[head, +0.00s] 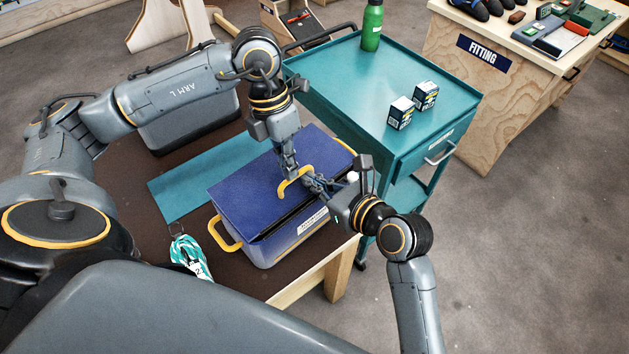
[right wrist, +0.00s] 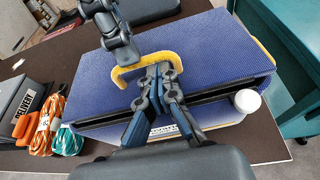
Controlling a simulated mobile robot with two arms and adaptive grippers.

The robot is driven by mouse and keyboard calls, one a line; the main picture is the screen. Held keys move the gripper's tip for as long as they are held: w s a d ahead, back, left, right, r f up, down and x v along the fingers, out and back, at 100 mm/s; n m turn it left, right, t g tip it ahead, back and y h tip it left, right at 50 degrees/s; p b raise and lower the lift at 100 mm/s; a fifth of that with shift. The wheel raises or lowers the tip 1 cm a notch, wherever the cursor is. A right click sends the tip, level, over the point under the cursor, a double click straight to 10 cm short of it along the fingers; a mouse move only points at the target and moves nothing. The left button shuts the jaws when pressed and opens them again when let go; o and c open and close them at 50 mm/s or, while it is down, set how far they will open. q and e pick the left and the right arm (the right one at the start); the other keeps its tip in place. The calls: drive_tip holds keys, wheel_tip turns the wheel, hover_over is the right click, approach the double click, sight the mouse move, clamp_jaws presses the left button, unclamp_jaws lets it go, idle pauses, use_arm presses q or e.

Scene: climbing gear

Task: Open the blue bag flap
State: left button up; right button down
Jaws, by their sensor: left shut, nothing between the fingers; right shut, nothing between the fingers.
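The blue bag (head: 290,243) stands on the dark workbench with a label on its front and yellow side handles. Its blue flap (head: 240,186) lies over the top and also shows in the right wrist view (right wrist: 205,50). A dark gap shows between the flap's front edge and the body. A yellow pull loop (right wrist: 133,70) is at the flap's front edge. My left gripper (head: 290,172) is shut just above the loop. My right gripper (head: 308,182) is shut, its fingertips close beside the loop in the right wrist view (right wrist: 158,70). I cannot tell whether they touch it.
A teal mat (head: 180,192) lies behind the bag. Coiled rope (right wrist: 50,120) lies on the workbench. A white cylinder (right wrist: 247,100) stands by the bag's right end. A teal cart (head: 345,85) with small boxes and a green bottle (head: 372,25) stands close on the right.

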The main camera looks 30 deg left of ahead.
use_arm(q)
drive_tip(key=o, duration=0.6)
drive_tip(key=shift+s+d+f, duration=0.2)
drive_tip(key=shift+f, duration=0.05)
use_arm(e)
drive_tip(key=shift+a+r, duration=0.3)
drive_tip(key=shift+r, duration=0.55)
use_arm(q)
drive_tip(key=shift+o, duration=0.2)
drive_tip(key=shift+a+r, duration=0.1)
use_arm(e)
drive_tip(key=shift+d+f, duration=0.1)
drive_tip(key=shift+f, duration=0.15)
